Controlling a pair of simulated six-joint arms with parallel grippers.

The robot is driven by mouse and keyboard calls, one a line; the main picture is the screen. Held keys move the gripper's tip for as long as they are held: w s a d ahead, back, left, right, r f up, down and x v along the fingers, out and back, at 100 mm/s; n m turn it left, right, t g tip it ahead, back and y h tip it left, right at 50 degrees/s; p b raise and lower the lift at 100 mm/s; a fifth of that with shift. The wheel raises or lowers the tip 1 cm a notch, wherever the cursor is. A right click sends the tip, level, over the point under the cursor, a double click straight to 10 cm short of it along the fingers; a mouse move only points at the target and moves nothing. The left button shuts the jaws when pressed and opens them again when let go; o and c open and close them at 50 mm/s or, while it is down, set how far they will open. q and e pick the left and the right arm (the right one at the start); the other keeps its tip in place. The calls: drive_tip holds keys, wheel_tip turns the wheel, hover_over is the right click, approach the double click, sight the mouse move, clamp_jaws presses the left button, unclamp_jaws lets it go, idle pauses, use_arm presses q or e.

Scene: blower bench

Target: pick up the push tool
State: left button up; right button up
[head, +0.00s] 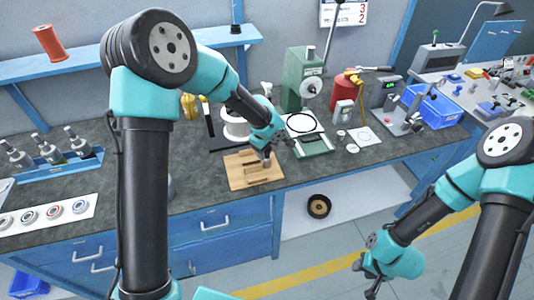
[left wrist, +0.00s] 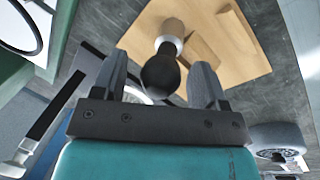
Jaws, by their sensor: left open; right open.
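The push tool (left wrist: 161,68) has a dark rounded knob, a pale metal collar and a brownish end. In the left wrist view it lies between the two fingers of my left gripper (left wrist: 160,82), with gaps on both sides. It is at the wooden board (left wrist: 255,62), which also shows on the bench in the head view (head: 240,178). My left gripper (head: 266,156) is open just over this board and hides most of the tool in the head view. My right gripper (head: 366,278) is open and empty, low over the floor at the right.
A white spool (head: 236,124) and a green press (head: 303,80) stand behind the board. A green tray (head: 314,146) is right of it. A red canister (head: 346,92) and blue bin (head: 436,108) stand farther right. Bare dark bench lies left of the board.

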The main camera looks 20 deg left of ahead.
use_arm(q)
drive_tip(key=c, duration=1.1)
drive_tip(key=shift+o, duration=0.2)
drive_tip(key=shift+r, duration=1.55)
drive_tip(key=shift+s+d+r, duration=0.1)
drive_tip(key=shift+s+r, duration=0.1)
drive_tip(key=shift+r, duration=0.1)
drive_tip(key=s+d+r, duration=0.1)
drive_tip(key=s+d, duration=0.3)
drive_tip(key=s, duration=1.1)
drive_tip(key=shift+d+r, duration=0.15)
